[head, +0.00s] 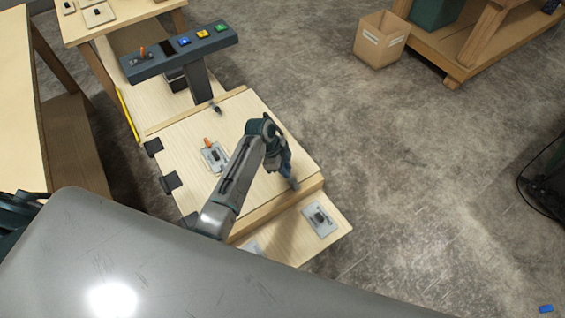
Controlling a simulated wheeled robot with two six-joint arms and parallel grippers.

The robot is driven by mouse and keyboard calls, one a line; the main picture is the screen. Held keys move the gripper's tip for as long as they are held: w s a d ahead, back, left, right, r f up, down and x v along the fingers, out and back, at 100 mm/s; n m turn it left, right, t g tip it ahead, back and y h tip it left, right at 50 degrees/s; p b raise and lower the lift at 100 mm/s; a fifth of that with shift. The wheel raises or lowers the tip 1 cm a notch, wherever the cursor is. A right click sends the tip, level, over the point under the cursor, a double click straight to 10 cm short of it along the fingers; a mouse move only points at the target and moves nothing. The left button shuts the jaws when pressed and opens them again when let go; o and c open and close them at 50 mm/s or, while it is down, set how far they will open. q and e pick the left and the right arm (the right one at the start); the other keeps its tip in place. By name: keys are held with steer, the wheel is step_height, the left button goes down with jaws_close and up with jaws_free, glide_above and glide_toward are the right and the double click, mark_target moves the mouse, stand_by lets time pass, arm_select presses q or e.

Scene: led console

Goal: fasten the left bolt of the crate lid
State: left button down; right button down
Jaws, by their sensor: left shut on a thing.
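The pale wooden crate lid (183,142) lies flat, with dark hinges along its left side. A grey plate with an orange-tipped part (212,155) is on the lid, left of my arm. My left gripper (291,182) is over the lid's lower right part, close to its edge. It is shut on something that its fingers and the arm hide. A grey latch plate with a dark part (320,219) lies on the lower board to the right. Another pale plate (252,246) is partly hidden. I cannot tell which piece is the left bolt. My right gripper is not in view.
A dark console (160,66) with coloured buttons and an orange-tipped lever stands behind the lid. A cardboard box (381,40) stands on the floor near a wooden shelf (480,45). A small blue object (545,308) lies at lower right.

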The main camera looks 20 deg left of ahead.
arm_select(q)
steer(key=shift+s+d+r, duration=0.1)
steer(key=shift+s+d, duration=0.35)
steer(key=shift+f, duration=0.25)
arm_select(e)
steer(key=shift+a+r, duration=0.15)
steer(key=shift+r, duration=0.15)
arm_select(q)
steer(key=c, duration=1.5)
jaws_free()
steer(key=shift+o, duration=1.1)
steer(key=shift+d+r, duration=0.1)
steer(key=shift+r, duration=0.05)
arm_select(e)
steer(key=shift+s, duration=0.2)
arm_select(q)
steer(key=shift+w+r, duration=0.1)
steer(key=shift+r, duration=0.1)
steer(key=b+v, duration=0.2)
steer(key=v, duration=0.8)
steer(key=shift+r, duration=0.15)
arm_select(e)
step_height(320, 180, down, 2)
